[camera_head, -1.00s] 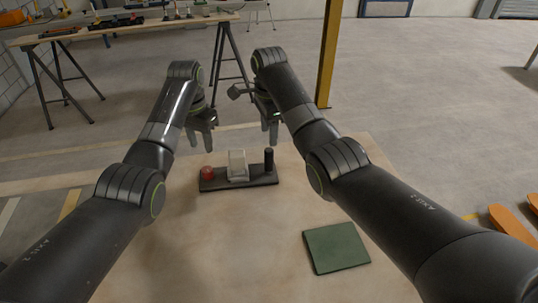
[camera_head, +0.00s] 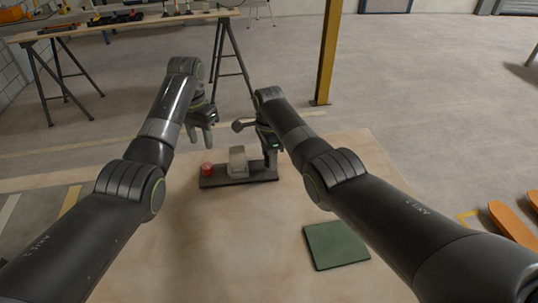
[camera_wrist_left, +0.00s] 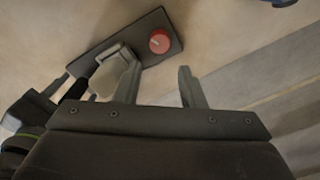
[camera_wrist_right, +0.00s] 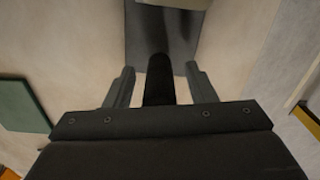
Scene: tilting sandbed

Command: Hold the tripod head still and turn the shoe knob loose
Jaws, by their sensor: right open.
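The tripod head is a dark base plate (camera_head: 215,182) on the table. It carries a red knob (camera_head: 207,169) at its left end, a pale grey block (camera_head: 237,162) in the middle and a black upright post at its right end. In the right wrist view the post (camera_wrist_right: 158,82) stands between the spread fingers of my right gripper (camera_wrist_right: 160,72), with a gap on both sides. My left gripper (camera_head: 201,137) is open and empty above and behind the knob end. In the left wrist view the red knob (camera_wrist_left: 160,41) with a pale mark lies beyond the fingers.
A green square mat (camera_head: 336,245) lies on the table's (camera_head: 240,245) front right. The table is otherwise bare. A yellow post (camera_head: 328,55) and a trestle bench (camera_head: 130,24) with tools stand behind on the floor.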

